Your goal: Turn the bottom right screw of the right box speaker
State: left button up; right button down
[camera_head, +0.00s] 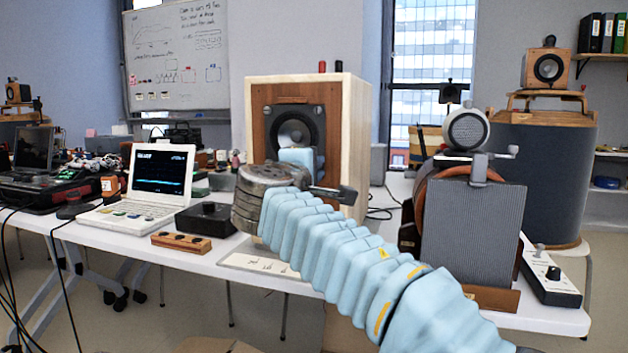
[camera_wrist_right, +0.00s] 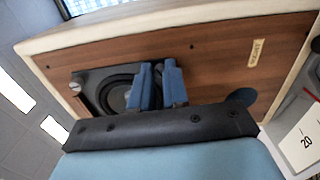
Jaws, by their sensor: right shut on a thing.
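The right box speaker (camera_head: 355,130) is a pale wooden box with a brown wood front, standing on the white table. It also shows in the right wrist view (camera_wrist_right: 215,60), tilted, with a small "RIGHT" label. Its round black driver (camera_head: 288,118) sits in a dark square frame. My right gripper (camera_head: 302,160) has blue fingers at the lower right of the driver. In the right wrist view, the fingers (camera_wrist_right: 157,78) are close together against the driver frame, shut on the bottom right screw, which they hide. Another screw (camera_wrist_right: 75,87) shows at a frame corner. My left gripper is not in view.
A white laptop (camera_head: 150,185), a black box (camera_head: 206,219) and a small wooden block with knobs (camera_head: 181,242) are left of my arm. A grey-fronted speaker (camera_head: 475,235) stands close on the right. The white table (camera_head: 130,243) is crowded.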

jog(key=m+b, duration=0.2)
jog(key=m, duration=0.2)
jog(key=shift+f+m, duration=0.15)
jog(key=shift+m, duration=0.25)
dwell(0.4)
jog(key=c, duration=1.1)
grip_release()
jog(key=b+v, duration=0.2)
jog(key=v, duration=1.2)
